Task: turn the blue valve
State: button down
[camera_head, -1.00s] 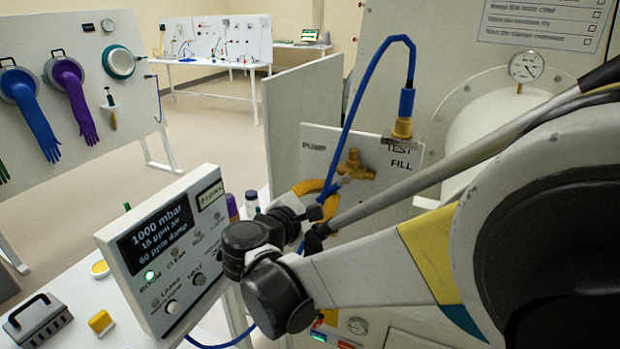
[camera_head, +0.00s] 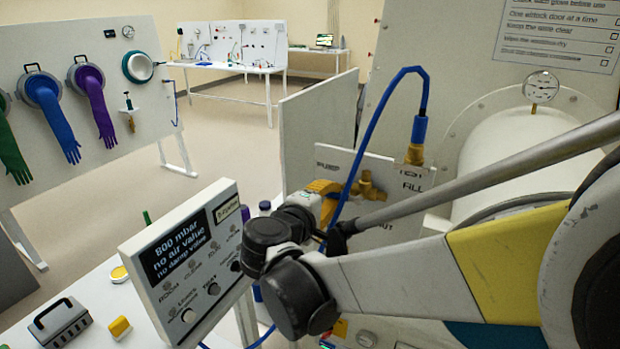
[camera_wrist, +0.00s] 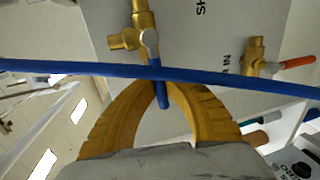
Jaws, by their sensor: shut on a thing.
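The blue valve has a brass body (camera_wrist: 142,28) and a blue lever (camera_wrist: 163,97) pointing down between my fingers in the wrist view. My gripper (camera_wrist: 161,84), with yellow ribbed fingers, is shut on this lever near its stem. In the head view the brass valve body (camera_head: 371,187) shows on the white panel beside my gripper (camera_head: 326,192). The lever is hidden there by my wrist. A blue hose (camera_wrist: 75,71) crosses in front of the lever and fingertips in the wrist view; I cannot tell whether it touches them.
A second brass valve with an orange lever (camera_wrist: 297,62) sits to the right in the wrist view. The hose (camera_head: 375,112) arches up to a fitting (camera_head: 416,145) in the head view. A control box (camera_head: 185,262) reads 800 mbar, close left of my wrist. A gauge (camera_head: 540,87) is at upper right.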

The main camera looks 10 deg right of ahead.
jog(key=shift+r+m, duration=0.2)
jog(key=shift+m, duration=0.1)
dwell(0.4)
jog(key=c, duration=1.4)
grip_release()
jog(key=shift+c, duration=0.2)
jog(key=v, duration=1.2)
jog(key=shift+s, duration=0.1)
